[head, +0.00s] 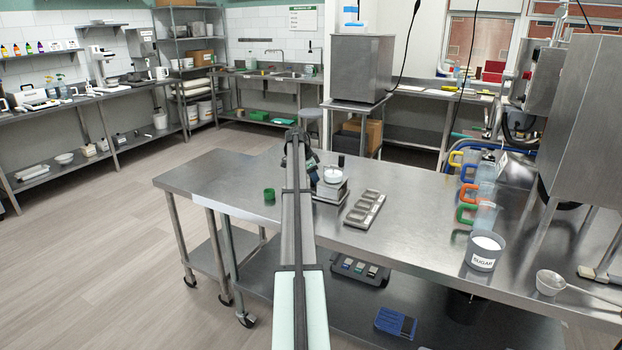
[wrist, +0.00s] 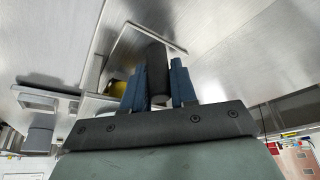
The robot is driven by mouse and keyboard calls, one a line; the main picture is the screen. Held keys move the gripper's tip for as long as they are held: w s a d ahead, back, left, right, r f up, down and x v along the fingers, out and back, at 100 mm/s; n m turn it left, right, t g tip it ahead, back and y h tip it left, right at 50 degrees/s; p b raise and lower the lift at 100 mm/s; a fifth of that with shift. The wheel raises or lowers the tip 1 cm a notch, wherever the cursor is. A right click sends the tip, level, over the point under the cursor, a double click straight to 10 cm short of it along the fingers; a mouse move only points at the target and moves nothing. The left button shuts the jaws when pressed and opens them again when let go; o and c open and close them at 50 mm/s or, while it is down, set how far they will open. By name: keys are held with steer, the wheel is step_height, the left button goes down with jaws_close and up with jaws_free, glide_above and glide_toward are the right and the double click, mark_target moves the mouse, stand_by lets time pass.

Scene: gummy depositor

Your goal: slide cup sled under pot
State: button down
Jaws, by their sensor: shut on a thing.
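My gripper (wrist: 158,72) has its blue fingers on either side of a dark cylindrical handle (wrist: 156,60) in the wrist view, and it is shut on it. The handle stands against a flat metal plate (wrist: 135,38), which looks like the sled. In the head view my arm reaches over the table to a small metal stand (head: 330,192) with a white round cup or dish (head: 333,175) on it. My arm hides much of this spot. I cannot tell which part is the pot, nor how the sled lies under it.
The table (head: 400,245) is clear in front of the tray.

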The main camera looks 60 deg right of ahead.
steer(key=c, duration=1)
jaws_free()
steer(key=shift+s, duration=0.25)
steer(key=shift+o, duration=0.2)
steer(key=shift+w, duration=0.15)
steer(key=w, duration=0.8)
steer(key=v, duration=1.4)
steer(key=w+a+f+n, duration=0.1)
steer(key=w+a+f, duration=0.2)
steer(key=w, duration=0.1)
steer(key=w+a+f+n, duration=0.1)
steer(key=w+a+f, duration=0.2)
steer(key=w+a, duration=0.1)
steer(key=w+a+f+n+t+h, duration=0.1)
steer(key=w+a+f, duration=0.3)
steer(key=shift+w+a+n, duration=0.15)
steer(key=shift+w+n, duration=0.1)
steer(key=shift+n, duration=0.05)
steer(key=shift+w+a+f, duration=0.1)
steer(key=shift+w+a, duration=0.45)
steer(key=shift+w, duration=0.05)
